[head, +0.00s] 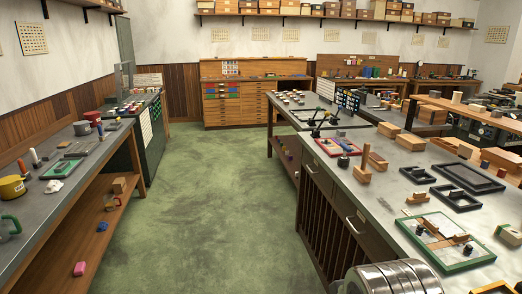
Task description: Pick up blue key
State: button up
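I cannot make out a blue key for certain. A small blue piece (102,227) lies on the lower wooden shelf of the left bench, too small to tell its shape. Other blue spots show in the coloured drawer fronts (222,90) of the cabinet at the back. My gripper is not in view.
The left bench (95,150) holds a yellow pot (12,188) and several tools; a pink block (79,268) lies on its lower shelf. The right bench (375,200) holds frames and wooden blocks. A ribbed metal cylinder (395,277) shows at bottom. The green floor (205,210) between is clear.

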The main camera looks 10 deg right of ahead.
aim_at(346, 148)
jog(key=i, duration=3.7)
jog(key=z, duration=1.3)
